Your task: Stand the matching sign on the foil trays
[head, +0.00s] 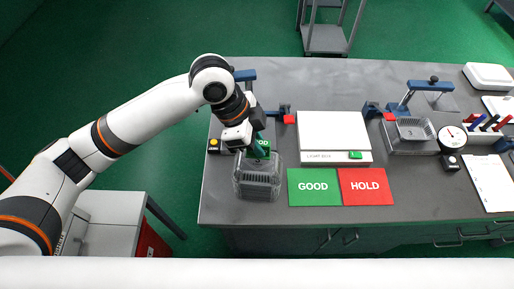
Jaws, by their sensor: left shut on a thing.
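My left gripper (258,149) reaches in from the left and is shut on a small green sign (263,143). Only the end of its lettering, "OD", shows; the rest is hidden by the gripper. The sign is just above or at the back edge of a clear tray with dark ribbed contents (257,190) at the table's front left. I cannot tell whether the sign touches it. A second grey ribbed tray (410,131) sits at a blue fixture to the right. My right gripper is not in view.
A green GOOD panel (314,199) and a red HOLD panel (366,199) lie side by side at the front. A white light box (333,122) is behind them. The front middle-right table is clear.

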